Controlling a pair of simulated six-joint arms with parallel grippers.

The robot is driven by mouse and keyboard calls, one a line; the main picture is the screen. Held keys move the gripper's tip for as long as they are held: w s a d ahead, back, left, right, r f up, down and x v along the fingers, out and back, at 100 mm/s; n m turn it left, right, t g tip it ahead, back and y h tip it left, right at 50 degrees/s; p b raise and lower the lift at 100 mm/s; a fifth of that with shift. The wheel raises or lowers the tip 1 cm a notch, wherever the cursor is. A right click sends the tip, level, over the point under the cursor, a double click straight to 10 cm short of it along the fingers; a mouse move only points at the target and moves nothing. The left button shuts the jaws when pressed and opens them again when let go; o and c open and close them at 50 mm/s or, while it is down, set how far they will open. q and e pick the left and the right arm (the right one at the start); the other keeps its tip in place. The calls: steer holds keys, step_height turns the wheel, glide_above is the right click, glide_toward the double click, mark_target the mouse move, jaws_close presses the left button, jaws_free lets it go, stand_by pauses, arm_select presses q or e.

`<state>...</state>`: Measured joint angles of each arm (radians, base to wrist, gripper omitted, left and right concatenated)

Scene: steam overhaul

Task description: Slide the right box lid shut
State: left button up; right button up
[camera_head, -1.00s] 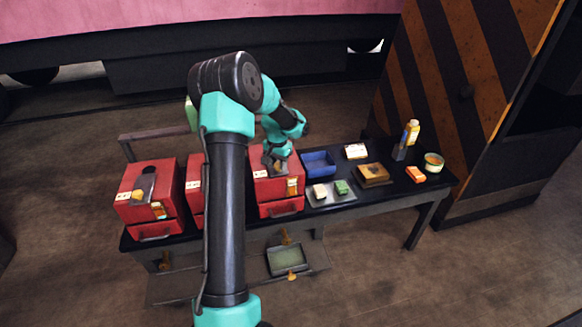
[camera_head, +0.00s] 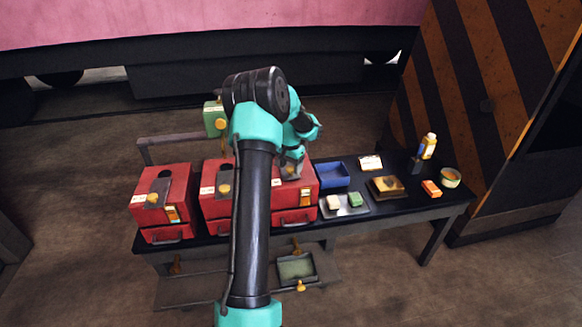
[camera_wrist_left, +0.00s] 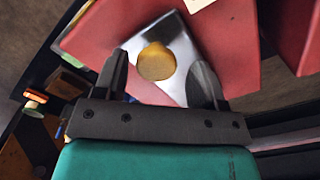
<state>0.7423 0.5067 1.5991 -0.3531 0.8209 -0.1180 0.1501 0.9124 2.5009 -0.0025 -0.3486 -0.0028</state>
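The right red box (camera_head: 290,200) stands on the black bench. Its bright metal lid (camera_wrist_left: 184,42) with a round brass knob (camera_wrist_left: 156,62) shows in the left wrist view. My left gripper (camera_head: 291,168) is over the top of this box. In the left wrist view, my left gripper (camera_wrist_left: 162,82) has its fingers apart, one on each side of the knob, with gaps visible on both sides. My arm covers part of the boxes in the head view, and the gripper hides much of the lid there. My right gripper is not in view.
The left red box (camera_head: 150,212) and middle red box (camera_head: 216,207) stand to the left. A striped cabinet stands at the right.

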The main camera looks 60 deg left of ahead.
arm_select(q)
step_height(320, 180, up, 17)
steer(key=shift+r, duration=0.2)
stand_by(0.7)
steer(key=shift+d, duration=0.1)
steer(key=w+d+f+m+h, duration=0.1)
steer(key=w+d+f, duration=0.2)
steer(key=d+f, duration=0.6)
steer(key=w+d+f+t+h, duration=0.1)
steer(key=w+d+f, duration=0.2)
steer(key=d+f, duration=0.6)
steer(key=w+d+f+m+h, duration=0.1)
steer(key=w+d+f, duration=0.2)
steer(key=d+f, duration=0.65)
steer(key=s+d+f, duration=0.6)
steer(key=s+d, duration=0.2)
steer(key=d, duration=0.3)
steer(key=s+d+f, duration=0.5)
steer(key=s+d, duration=0.3)
steer(key=d, duration=0.4)
steer(key=shift+s+d+f+m+h, duration=0.15)
steer(key=shift+s+f+m+h, duration=0.1)
steer(key=shift+f+m+h, duration=0.15)
